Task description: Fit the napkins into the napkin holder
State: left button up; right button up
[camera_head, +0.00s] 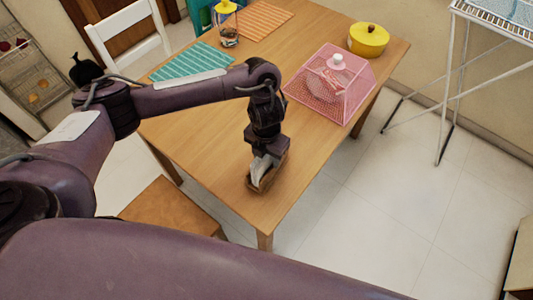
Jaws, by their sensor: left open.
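My left gripper (264,162) points down over the near end of the wooden table (215,150), and it is open. Right below it is a small brown wooden napkin holder (254,188) on the tabletop near the corner. White napkins (259,173) show at the holder, between its sides and just under the gripper. The gripper partly hides them, and I cannot tell how deep they sit or whether the fingers touch them. My right gripper does not show.
A pink mesh food cover (345,95) and a yellow pot (368,40) stand at the table's right side. A teal striped placemat (185,66), an orange placemat (265,19) and a yellow-topped jar (227,25) lie farther back. A wooden stool (172,207) stands by the near side.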

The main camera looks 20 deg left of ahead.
pick_arm(q)
jog(key=shift+r+p, duration=0.3)
jog(key=shift+r, duration=0.05)
notch_tip(320, 180, up, 10)
jog(key=shift+r+p, duration=0.15)
jog(key=shift+p, duration=0.7)
jog(key=shift+r, duration=0.65)
